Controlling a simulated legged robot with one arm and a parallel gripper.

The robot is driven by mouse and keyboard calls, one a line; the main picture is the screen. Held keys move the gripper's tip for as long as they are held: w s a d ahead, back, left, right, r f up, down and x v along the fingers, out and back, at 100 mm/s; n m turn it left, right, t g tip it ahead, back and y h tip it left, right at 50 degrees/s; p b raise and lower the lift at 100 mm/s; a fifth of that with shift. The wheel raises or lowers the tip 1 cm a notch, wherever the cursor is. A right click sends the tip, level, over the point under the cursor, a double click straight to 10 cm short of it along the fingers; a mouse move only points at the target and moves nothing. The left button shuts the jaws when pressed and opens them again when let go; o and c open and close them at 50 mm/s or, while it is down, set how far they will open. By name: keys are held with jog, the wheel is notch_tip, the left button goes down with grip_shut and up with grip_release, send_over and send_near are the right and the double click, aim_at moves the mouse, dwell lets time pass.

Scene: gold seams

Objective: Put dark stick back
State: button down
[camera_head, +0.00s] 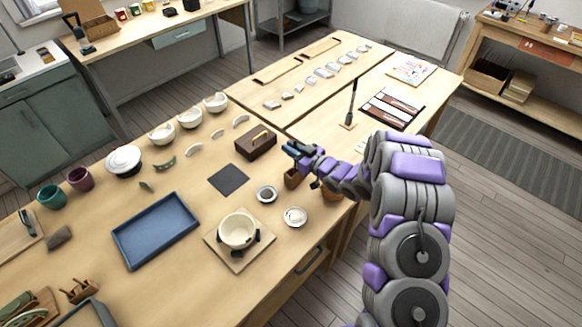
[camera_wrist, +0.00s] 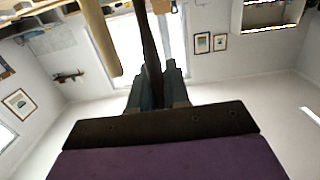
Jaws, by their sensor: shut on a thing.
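The dark stick (camera_wrist: 151,45) is a slim dark brown rod in the wrist view. It runs between the two fingers of my gripper (camera_wrist: 158,88), which is shut on it. In the head view my gripper (camera_head: 291,149) is above the work table, just right of a brown wooden box with a handle (camera_head: 256,143). I cannot make out the held stick there. A small brown cup (camera_head: 292,179) is below my gripper, and another brown container (camera_head: 331,195) is partly hidden by my arm. A lighter tan rod (camera_wrist: 100,36) shows beside the stick in the wrist view.
A cream pot (camera_head: 238,232) sits on a board, with small dishes (camera_head: 295,216) nearby. A dark square mat (camera_head: 229,180) and a blue tray (camera_head: 155,230) lie to the left. A thin dark upright tool (camera_head: 352,100) stands on a small base behind my arm. White bowls (camera_head: 190,118) line the back.

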notch_tip(320, 180, down, 7)
jog(key=b, duration=0.1)
jog(key=shift+a+r, duration=0.2)
jog(key=shift+a, duration=0.05)
jog(key=c, duration=1.5)
grip_release()
jog(key=o, duration=0.4)
jog(key=shift+a+f, duration=0.1)
jog(key=shift+a, duration=0.55)
jog(key=shift+d, duration=0.25)
jog(key=p+v, duration=0.1)
jog(key=v, duration=1.1)
jog(key=shift+r+p, duration=0.2)
jog(key=shift+p, duration=0.2)
jog(key=shift+d, duration=0.15)
